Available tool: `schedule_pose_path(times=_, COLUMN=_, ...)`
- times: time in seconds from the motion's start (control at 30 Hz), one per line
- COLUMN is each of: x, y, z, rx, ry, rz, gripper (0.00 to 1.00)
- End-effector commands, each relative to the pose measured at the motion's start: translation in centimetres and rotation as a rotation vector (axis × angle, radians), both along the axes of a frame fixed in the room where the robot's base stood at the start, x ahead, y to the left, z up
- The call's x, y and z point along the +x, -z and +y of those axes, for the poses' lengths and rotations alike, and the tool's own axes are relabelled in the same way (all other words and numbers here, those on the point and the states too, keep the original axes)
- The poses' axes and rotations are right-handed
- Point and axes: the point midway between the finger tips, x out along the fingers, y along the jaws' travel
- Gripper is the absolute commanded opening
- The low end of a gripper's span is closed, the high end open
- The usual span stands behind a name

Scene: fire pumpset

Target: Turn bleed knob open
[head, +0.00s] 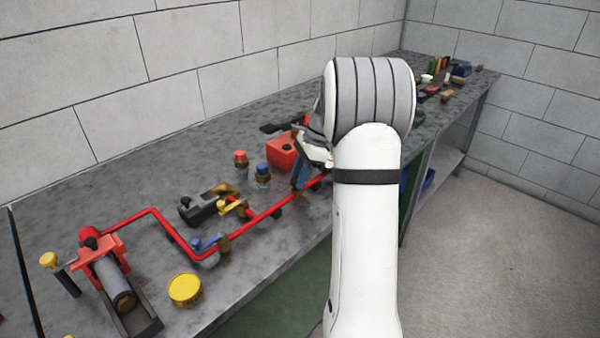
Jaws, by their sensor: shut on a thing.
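My gripper (304,165) is at the far end of the red pipe (262,215), beside the red box, and my own arm hides much of it. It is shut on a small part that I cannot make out. A blue piece shows at the fingers, above the pipe. I cannot pick out the bleed knob for certain, and the spot behind my wrist is hidden. The red pipe runs along the bench with a blue lever (207,243) and a yellow lever (231,207) on it.
The grey bench (120,185) runs along the block wall. A red box (283,151), a red-capped fitting (240,160) and a blue-capped fitting (262,172) stand near my gripper. A yellow lid (185,290) and a red pump assembly (105,265) are nearer. Tools (445,75) lie at the far end.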

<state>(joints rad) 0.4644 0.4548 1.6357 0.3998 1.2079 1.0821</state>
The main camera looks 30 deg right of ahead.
Motion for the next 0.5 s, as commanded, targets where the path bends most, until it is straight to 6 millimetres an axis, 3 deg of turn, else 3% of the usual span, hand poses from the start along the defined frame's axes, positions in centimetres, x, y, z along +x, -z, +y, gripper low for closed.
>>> schedule_pose_path(times=0.5, x=0.56, y=-0.52, z=-0.01, rx=-0.002, ry=-0.419, rz=-0.003, gripper=0.08)
